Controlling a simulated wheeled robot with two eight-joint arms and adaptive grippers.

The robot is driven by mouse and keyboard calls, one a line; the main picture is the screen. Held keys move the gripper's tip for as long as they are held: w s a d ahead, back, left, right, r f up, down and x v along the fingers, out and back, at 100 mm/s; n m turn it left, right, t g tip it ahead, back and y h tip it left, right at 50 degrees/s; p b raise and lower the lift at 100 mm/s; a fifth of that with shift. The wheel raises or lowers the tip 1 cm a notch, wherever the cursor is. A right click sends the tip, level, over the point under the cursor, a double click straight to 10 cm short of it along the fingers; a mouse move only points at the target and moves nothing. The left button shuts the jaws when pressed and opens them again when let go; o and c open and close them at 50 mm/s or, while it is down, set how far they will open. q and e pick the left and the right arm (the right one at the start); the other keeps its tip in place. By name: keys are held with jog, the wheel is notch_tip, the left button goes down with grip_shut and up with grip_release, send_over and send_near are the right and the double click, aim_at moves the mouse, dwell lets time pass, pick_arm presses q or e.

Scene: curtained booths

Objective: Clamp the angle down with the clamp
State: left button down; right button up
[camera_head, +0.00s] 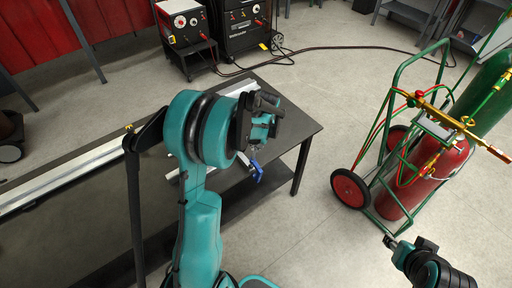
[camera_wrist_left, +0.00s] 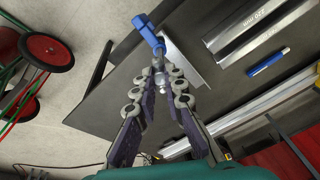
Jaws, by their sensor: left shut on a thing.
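My left gripper (camera_wrist_left: 160,92) is shut on the metal shaft of a clamp with a blue handle (camera_wrist_left: 148,32). In the head view the left gripper (camera_head: 257,143) is over the right part of the dark table, and the blue handle (camera_head: 257,171) shows just below it. A pale metal angle (camera_wrist_left: 182,62) lies on the table beside the clamp in the wrist view. I cannot tell whether the clamp touches it. My arm hides much of this area in the head view. My right gripper (camera_head: 390,242) is at the lower right, away from the table; its jaws are unclear.
The dark table (camera_head: 85,215) carries a long metal rail (camera_head: 70,175). Lettered steel pieces (camera_wrist_left: 262,28) and a blue marker (camera_wrist_left: 268,61) lie near the angle. A gas cylinder cart (camera_head: 350,190) stands right of the table. Welding machines (camera_head: 185,35) stand behind.

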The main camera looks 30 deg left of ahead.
pick_arm(q)
jog(key=m, duration=0.2)
jog(key=shift+m, duration=0.3)
jog(key=m+b, duration=0.1)
jog(key=m, duration=0.3)
jog(key=shift+f, duration=0.1)
jog(key=m, duration=0.6)
jog(key=shift+b, duration=0.3)
jog(key=shift+m, duration=1)
